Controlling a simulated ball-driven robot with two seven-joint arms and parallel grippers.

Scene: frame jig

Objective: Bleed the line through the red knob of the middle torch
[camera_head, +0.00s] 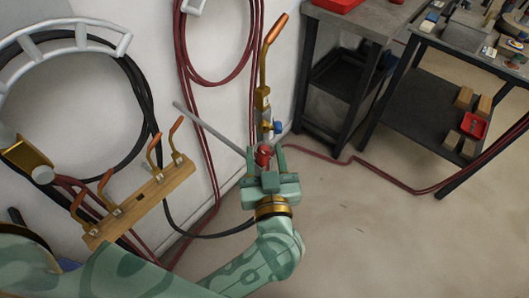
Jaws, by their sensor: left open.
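A torch (264,98) stands upright in the middle of the head view, with a brass body and a long bent copper tip. A blue knob (278,127) is on its right side. Its red knob (263,155) is low on the torch, between the two fingers of my left gripper (266,151). The fingers are apart, one on each side of the red knob; I cannot tell if either touches it. The lower end of the torch is hidden by the gripper. My right gripper is not in view.
A thin grey rod (208,127) slants down toward the torch from the left. A wooden rack (150,197) with several copper tips is at left. Red hoses (183,60) hang on the wall and run over the floor. Dark workbenches (345,75) stand at right. The floor at lower right is clear.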

